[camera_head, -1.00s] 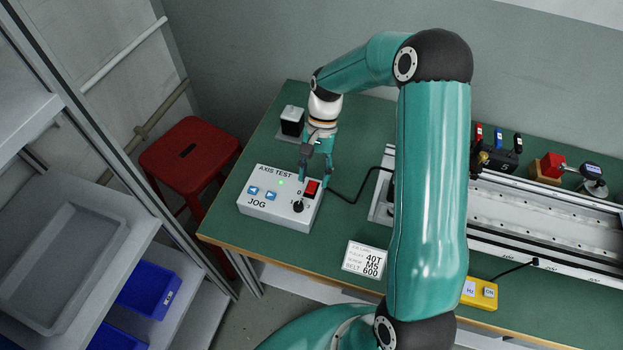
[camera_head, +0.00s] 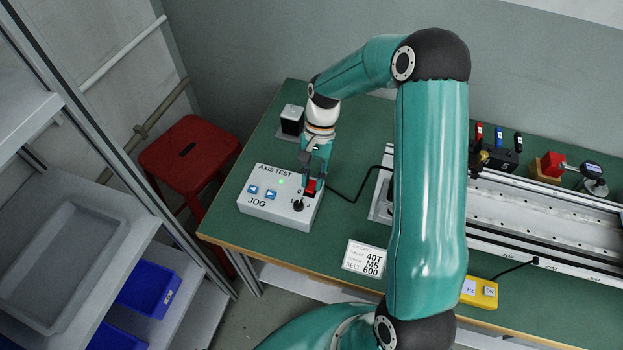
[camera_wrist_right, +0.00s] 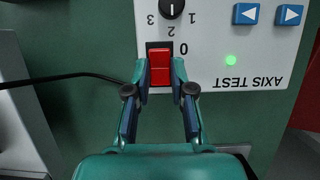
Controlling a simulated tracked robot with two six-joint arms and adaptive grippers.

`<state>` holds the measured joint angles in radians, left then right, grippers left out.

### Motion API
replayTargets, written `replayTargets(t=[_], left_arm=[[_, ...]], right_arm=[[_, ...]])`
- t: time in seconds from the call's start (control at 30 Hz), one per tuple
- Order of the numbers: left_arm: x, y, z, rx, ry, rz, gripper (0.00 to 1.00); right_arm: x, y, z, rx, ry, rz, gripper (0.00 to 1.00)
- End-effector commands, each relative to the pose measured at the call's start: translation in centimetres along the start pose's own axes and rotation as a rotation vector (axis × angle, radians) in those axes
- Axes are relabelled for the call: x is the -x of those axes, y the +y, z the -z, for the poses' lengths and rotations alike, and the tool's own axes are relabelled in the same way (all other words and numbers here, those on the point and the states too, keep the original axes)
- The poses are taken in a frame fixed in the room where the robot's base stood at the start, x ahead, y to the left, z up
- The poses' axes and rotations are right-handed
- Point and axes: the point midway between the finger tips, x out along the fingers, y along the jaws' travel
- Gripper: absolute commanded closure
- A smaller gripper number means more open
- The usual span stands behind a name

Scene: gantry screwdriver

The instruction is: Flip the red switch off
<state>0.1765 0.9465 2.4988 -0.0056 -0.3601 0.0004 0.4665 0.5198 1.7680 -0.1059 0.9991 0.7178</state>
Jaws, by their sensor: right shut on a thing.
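The red switch (camera_head: 311,188) sits in a black frame on the white AXIS TEST control box (camera_head: 262,207). In the wrist view the red switch (camera_wrist_right: 160,66) lies between my fingers. My right gripper (camera_head: 313,183) has come down over the switch from above; in the wrist view its gripper (camera_wrist_right: 160,72) is shut on the switch, a finger at each side. A small green light (camera_wrist_right: 231,60) glows on the box. The fingers partly cover the switch in the head view. My left gripper is not in view.
A black knob (camera_head: 298,205) stands close to the switch, and blue arrow buttons (camera_head: 271,195) are at its left. A black cable (camera_head: 350,197) runs right from the box towards the linear rail (camera_head: 560,235). A label card (camera_head: 365,258) lies in front.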

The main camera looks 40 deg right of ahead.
Motion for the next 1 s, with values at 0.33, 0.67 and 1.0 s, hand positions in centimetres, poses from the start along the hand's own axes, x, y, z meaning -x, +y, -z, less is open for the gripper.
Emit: replayTargets(t=[0.33,0.67,1.0], left_arm=[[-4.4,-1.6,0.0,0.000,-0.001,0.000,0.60],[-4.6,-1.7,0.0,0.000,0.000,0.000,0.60],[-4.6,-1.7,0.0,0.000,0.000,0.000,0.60]], right_arm=[[-0.6,0.2,-0.6,0.003,0.264,-0.004,1.00],[-0.1,0.3,-0.9,-0.002,0.309,-0.006,1.00],[-0.1,0.3,-0.9,-0.002,0.308,-0.004,0.52]])
